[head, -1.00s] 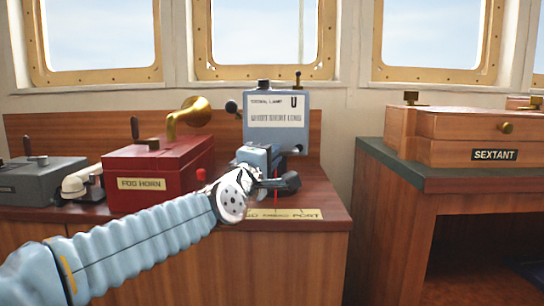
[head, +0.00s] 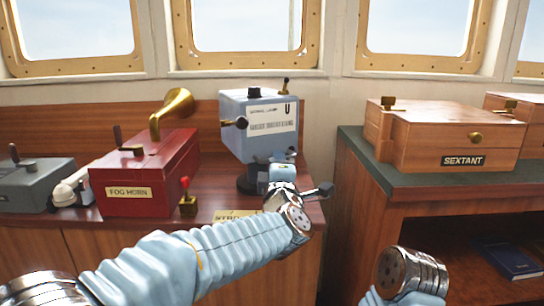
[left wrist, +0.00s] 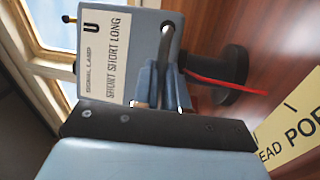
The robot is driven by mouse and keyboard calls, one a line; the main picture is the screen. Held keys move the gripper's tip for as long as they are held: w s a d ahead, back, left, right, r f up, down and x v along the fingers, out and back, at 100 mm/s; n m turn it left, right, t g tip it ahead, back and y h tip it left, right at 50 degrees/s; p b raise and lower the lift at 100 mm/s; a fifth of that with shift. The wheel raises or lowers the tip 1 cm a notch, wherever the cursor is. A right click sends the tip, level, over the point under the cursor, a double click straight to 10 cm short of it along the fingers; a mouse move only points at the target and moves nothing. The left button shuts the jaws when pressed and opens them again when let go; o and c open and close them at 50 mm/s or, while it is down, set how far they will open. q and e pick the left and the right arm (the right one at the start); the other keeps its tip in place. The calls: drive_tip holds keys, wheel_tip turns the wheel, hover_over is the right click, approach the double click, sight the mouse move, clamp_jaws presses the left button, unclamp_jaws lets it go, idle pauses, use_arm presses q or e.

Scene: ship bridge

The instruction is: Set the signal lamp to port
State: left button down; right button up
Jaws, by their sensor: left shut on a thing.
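The signal lamp (head: 236,130) is a blue-grey box on a dark round pedestal. Its front label reads SIGNAL LAMP, U, SHORT SHORT LONG, and faces somewhat right in the head view. The lamp also shows in the left wrist view (left wrist: 150,55), with a red pointer (left wrist: 232,86) by its base. A plate (head: 232,215) lies on the console; AHEAD and PORT partly show in the left wrist view (left wrist: 292,140). My left gripper (head: 284,163) is in front of the lamp, shut on a lamp part that its fingers (left wrist: 162,88) mostly hide. My right gripper is out of view.
Left of the lamp are a red-knobbed brass lever (head: 187,200), a red fog horn box (head: 145,175) and a grey device (head: 35,185). A sextant case (head: 450,135) stands on the right counter (head: 362,148), across a gap from the console.

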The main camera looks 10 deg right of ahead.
use_arm(q)
drive_tip(key=shift+a, duration=0.1)
drive_tip(key=c, duration=1.2)
unclamp_jaws()
drive_tip(key=shift+b+v, duration=1.5)
drive_tip(key=shift+v, duration=5.45)
